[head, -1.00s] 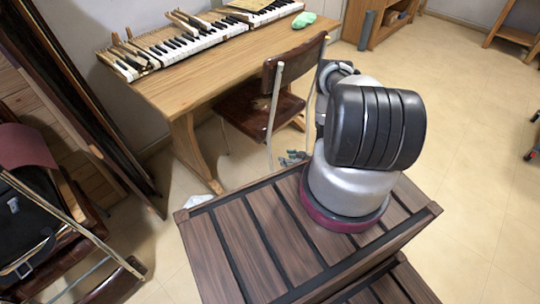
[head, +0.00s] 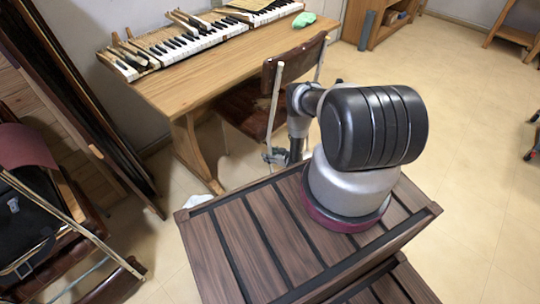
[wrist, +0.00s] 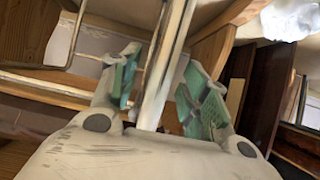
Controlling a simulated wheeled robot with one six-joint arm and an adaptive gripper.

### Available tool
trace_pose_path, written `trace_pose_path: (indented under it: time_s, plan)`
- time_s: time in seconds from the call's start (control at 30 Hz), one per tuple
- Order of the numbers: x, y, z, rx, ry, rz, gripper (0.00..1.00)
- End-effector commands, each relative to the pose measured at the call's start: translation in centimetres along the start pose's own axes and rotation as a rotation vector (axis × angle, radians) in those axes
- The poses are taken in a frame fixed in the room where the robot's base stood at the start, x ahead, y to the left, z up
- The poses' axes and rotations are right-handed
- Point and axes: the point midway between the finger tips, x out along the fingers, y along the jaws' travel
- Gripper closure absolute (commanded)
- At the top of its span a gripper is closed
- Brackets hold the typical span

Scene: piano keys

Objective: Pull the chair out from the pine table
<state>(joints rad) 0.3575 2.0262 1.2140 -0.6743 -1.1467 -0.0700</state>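The chair (head: 285,68) has a brown back and seat on a pale metal frame. It stands at the long side of the pine table (head: 215,80), its seat partly hidden by its own back and my arm. My gripper (head: 275,156) is low by the chair's left rear upright. In the wrist view my gripper (wrist: 165,85) has its green-padded fingers apart. A pale metal post of the chair (wrist: 168,62) runs between them, with a gap to both pads.
Piano keys (head: 190,42) and a green cloth-like item (head: 304,19) lie on the table. Dark panels (head: 85,110) lean at the left, by another chair (head: 45,200). A white scrap (head: 190,204) is on the floor.

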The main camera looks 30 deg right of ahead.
Motion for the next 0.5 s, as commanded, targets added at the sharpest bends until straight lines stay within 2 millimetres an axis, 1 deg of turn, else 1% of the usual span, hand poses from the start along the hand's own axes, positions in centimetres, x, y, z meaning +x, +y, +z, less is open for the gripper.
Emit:
trace_pose_path:
  time_s: [0.03,0.17,0.2,0.23,0.37,0.5]
  plan:
    - [-0.01,0.01,-0.01,0.000,0.000,0.000,0.66]
    - [-0.02,0.01,-0.01,0.000,0.000,0.000,0.90]
    - [-0.02,0.01,-0.01,0.000,0.000,0.000,0.97]
    - [-0.02,0.01,0.00,0.000,0.000,0.000,1.00]
    - [-0.05,0.02,0.01,-0.001,0.000,0.000,1.00]
    - [-0.63,0.05,0.37,0.000,-0.001,0.001,1.00]
